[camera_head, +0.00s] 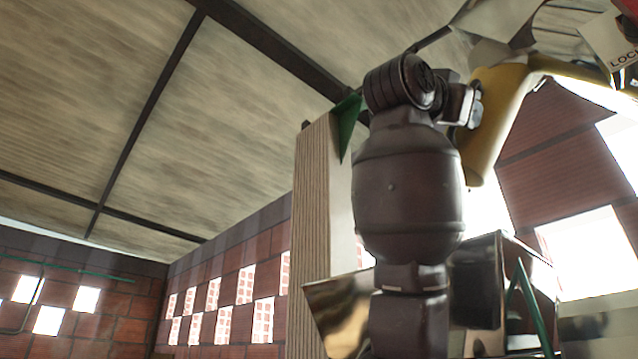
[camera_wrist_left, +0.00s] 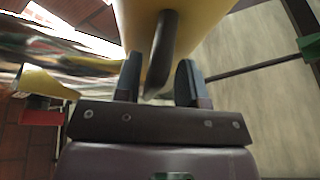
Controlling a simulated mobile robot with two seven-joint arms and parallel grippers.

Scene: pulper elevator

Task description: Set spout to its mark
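The spout is a yellow tube (camera_head: 500,115) at the upper right of the head view, slanting down to an open lower end. It also fills the top middle of the left wrist view (camera_wrist_left: 140,30). A dark bar-like handle (camera_wrist_left: 166,45) hangs from it between my left gripper's fingers (camera_wrist_left: 160,82). The fingers stand apart, with visible gaps beside the handle. In the head view my left gripper (camera_head: 468,105) is beside the tube's left side, partly hidden by my dark arm. I cannot make out a mark for the spout. My right gripper is not in view.
A pale ribbed post (camera_head: 312,210) with a green piece (camera_head: 346,125) at its top stands left of my arm. Shiny metal sheets (camera_head: 475,280) lie behind it. A white sign (camera_head: 610,42) is at top right. Open space lies to the left.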

